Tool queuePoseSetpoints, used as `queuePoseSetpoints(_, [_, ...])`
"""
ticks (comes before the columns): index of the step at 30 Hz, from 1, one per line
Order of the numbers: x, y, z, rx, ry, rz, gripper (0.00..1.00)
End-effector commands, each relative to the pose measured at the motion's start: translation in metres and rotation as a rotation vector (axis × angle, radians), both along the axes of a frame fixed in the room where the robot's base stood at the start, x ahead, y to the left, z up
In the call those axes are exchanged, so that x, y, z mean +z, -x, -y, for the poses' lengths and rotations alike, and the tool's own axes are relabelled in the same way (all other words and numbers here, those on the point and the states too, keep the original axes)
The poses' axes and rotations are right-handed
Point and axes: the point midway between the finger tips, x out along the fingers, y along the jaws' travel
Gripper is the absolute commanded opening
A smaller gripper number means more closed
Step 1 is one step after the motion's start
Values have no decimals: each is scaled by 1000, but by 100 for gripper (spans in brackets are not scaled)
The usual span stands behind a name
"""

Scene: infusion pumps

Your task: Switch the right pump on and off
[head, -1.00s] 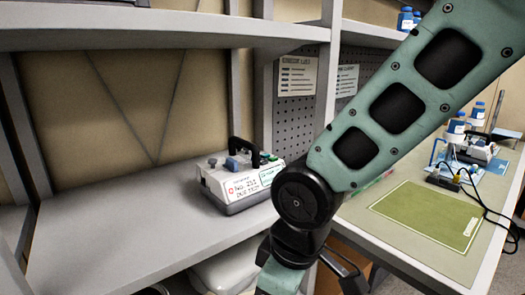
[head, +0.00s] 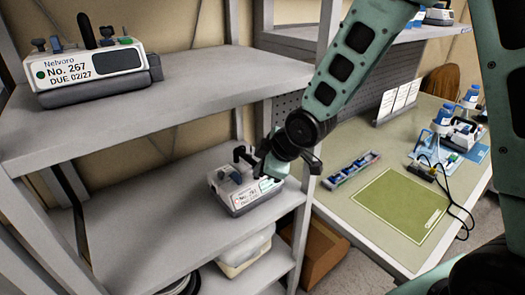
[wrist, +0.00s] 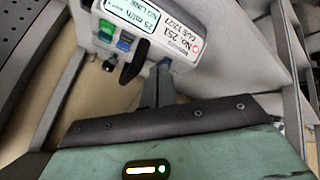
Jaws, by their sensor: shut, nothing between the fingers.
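The pump No. 251 (head: 236,194) stands on the lower shelf, right of and below another pump.
A pump No. 267 (head: 85,64) stands on the upper shelf (head: 190,85). Right of the shelves, a bench holds a green mat (head: 392,205), a tray of blue items (head: 352,169) and more equipment with a cable. A white bin (head: 245,252) sits below the pump's shelf.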

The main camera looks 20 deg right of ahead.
Motion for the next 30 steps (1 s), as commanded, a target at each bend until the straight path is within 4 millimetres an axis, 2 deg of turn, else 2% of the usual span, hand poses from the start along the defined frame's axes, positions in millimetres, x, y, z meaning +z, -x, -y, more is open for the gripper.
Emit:
queuePoseSetpoints(1, [20, -8, 6, 10, 0, 21, 0])
queuePoseSetpoints(6, [45, -31, 19, 56, 1, 105, 0])
queuePoseSetpoints(10, [57, -43, 27, 82, 3, 152, 0])
queuePoseSetpoints(17, [66, -53, 33, 104, 5, 196, 0])
queuePoseSetpoints(30, [66, -55, 34, 106, 5, 204, 0])
